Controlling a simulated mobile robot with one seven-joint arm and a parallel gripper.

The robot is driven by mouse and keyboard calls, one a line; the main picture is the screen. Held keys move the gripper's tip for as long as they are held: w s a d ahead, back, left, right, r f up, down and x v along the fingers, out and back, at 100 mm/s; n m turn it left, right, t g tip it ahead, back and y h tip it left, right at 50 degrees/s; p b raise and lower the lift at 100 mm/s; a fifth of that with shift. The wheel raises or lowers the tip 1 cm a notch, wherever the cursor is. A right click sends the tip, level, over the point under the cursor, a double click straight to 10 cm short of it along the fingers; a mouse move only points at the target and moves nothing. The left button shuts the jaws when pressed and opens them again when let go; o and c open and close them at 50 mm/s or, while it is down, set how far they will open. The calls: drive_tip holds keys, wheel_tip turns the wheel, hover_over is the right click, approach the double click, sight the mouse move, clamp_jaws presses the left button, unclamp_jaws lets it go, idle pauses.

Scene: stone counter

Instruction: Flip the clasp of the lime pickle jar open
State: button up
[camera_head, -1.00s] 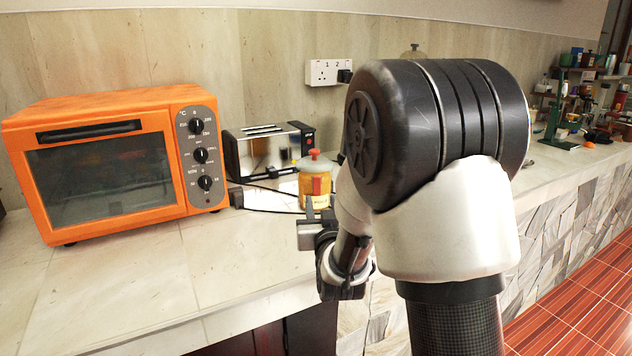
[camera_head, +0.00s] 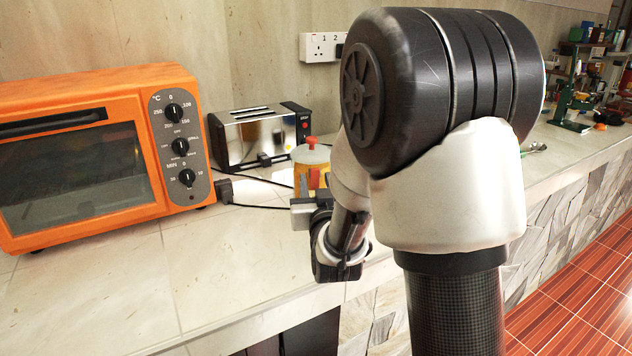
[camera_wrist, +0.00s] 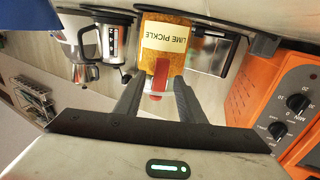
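The lime pickle jar (camera_head: 311,157) stands on the counter in front of the toaster, with an orange-yellow body, a pale lid and a red knob on top. Its label reads LIME PICKLE in the wrist view, where the jar (camera_wrist: 164,40) appears upside down. A red clasp (camera_wrist: 160,75) runs down the jar's near side. My gripper (camera_wrist: 157,88) is open, its two dark fingers on either side of the clasp's lower end in the picture. I cannot tell whether they touch it. In the head view my gripper (camera_head: 312,203) partly hides the jar's lower part.
An orange oven (camera_head: 80,160) stands at the left and a chrome toaster (camera_head: 262,136) behind the jar. A dark cable (camera_head: 255,206) lies on the counter near the jar. The counter's front left (camera_head: 230,265) is clear. A green stand (camera_head: 572,105) is far right.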

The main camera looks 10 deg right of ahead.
clamp_jaws()
drive_tip(key=shift+r, duration=0.1)
